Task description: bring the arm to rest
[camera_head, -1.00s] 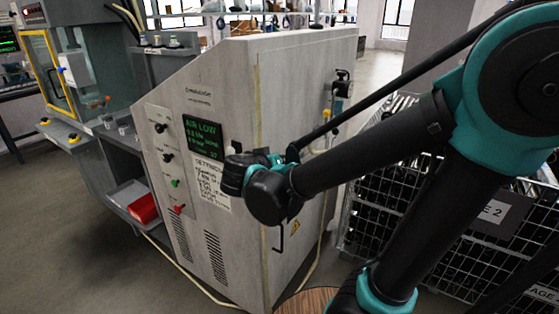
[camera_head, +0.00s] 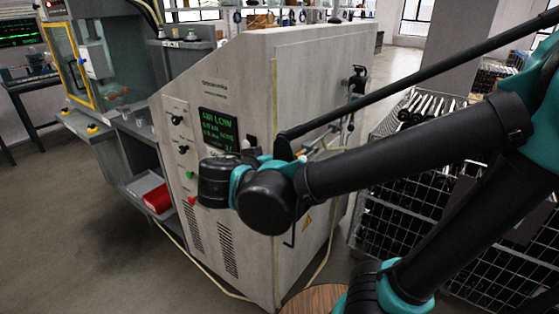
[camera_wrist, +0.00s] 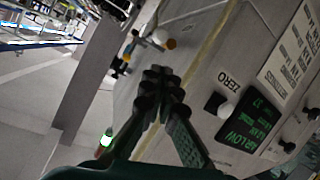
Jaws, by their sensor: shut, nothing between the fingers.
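My gripper (camera_wrist: 163,82) shows in the wrist view with its dark fingers together and nothing between them. It is in front of the grey machine cabinet (camera_wrist: 205,50), with the green-lit display (camera_wrist: 250,125) and a white knob marked ZERO (camera_wrist: 226,110) to its right. In the head view my arm reaches in from the right, across the front of the cabinet (camera_head: 300,75). The gripper's fingers are hidden there behind my wrist. The display (camera_head: 219,130) reads AIR LOW.
A wire cage (camera_head: 385,215) with dark tubes stands right of the cabinet. A valve fitting (camera_head: 357,85) sticks out from the cabinet's side. A red bin (camera_head: 157,199) sits on a low shelf at left. A round wooden top (camera_head: 313,300) is at bottom centre. The left floor is clear.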

